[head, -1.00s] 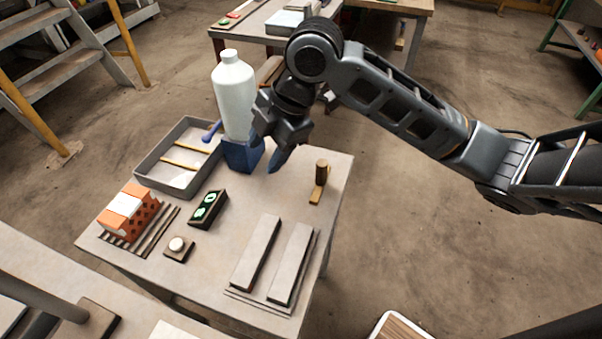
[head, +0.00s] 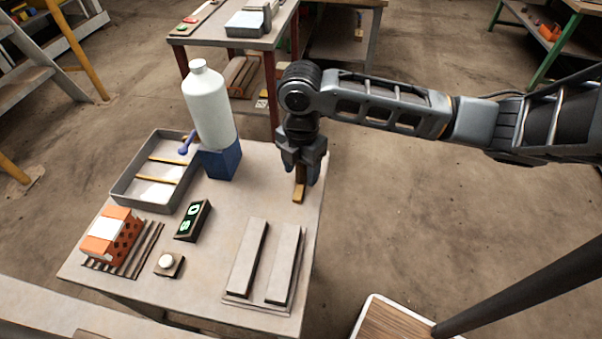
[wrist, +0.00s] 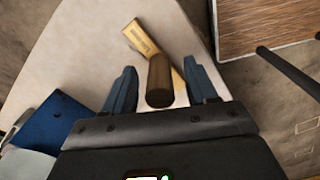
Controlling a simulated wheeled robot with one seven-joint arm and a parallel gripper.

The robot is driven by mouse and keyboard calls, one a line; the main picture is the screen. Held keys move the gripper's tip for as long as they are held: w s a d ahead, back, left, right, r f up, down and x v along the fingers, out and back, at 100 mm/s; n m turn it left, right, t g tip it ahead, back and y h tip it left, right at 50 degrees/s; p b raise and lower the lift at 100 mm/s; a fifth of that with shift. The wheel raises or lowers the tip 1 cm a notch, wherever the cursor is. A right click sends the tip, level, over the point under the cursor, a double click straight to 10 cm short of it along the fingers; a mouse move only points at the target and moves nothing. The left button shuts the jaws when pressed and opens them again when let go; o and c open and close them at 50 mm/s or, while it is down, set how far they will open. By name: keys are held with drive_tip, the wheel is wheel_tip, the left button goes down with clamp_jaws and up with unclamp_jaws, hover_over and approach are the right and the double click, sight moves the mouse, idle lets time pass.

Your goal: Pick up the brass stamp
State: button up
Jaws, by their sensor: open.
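The brass stamp has a dark brown cylindrical handle and a flat brass part. In the head view, the brass part of the stamp (head: 299,193) shows below my gripper (head: 303,178), near the table's right edge; the handle is hidden behind the gripper. In the wrist view, the stamp's handle (wrist: 159,80) stands between the two blue fingertips of my gripper (wrist: 160,85), with a gap on each side. The brass part lies on the table beyond the handle. My gripper is open and points down over the stamp.
A blue block (head: 220,161) with a white bottle (head: 208,108) stands left of my gripper. A grey tray (head: 128,188), a display with green digits (head: 193,220), an orange brick (head: 112,236), a round button (head: 166,261) and two grey bars (head: 284,264) share the table (head: 213,262).

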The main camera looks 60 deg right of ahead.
drive_tip(key=shift+f, duration=0.4)
drive_tip(key=shift+c, duration=0.2)
clamp_jaws()
